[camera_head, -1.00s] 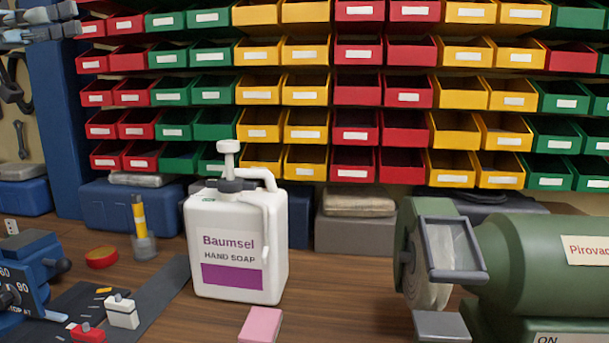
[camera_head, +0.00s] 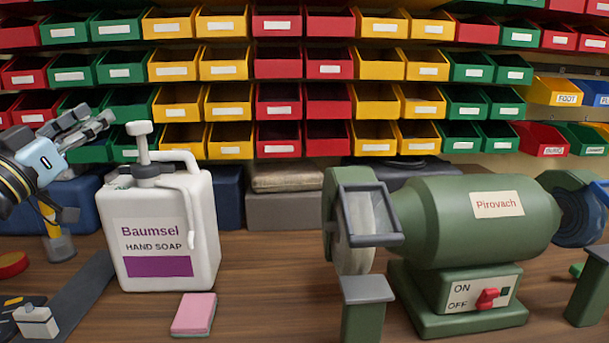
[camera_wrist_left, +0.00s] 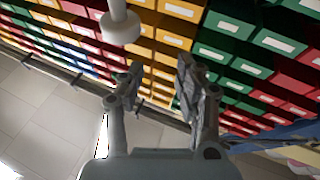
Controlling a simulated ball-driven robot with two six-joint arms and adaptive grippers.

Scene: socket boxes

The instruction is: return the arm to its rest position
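My left arm comes in at the left edge of the head view, and its gripper (camera_head: 97,120) hangs in the air by the lower bins. The gripper is just left of the pump head of the white soap bottle (camera_head: 205,225) in the picture. I cannot tell the depth between them. In the left wrist view the two fingers of the gripper (camera_wrist_left: 158,75) are spread apart with nothing between them. A white pump head (camera_wrist_left: 119,27) shows near the top there, apart from the fingers. My right gripper is not in view.
A pink sponge (camera_head: 194,315) lies on the wooden bench before the bottle. A green bench grinder (camera_head: 460,225) stands at the right. Rows of coloured bins (camera_head: 305,99) fill the back. The bench between sponge and grinder is clear.

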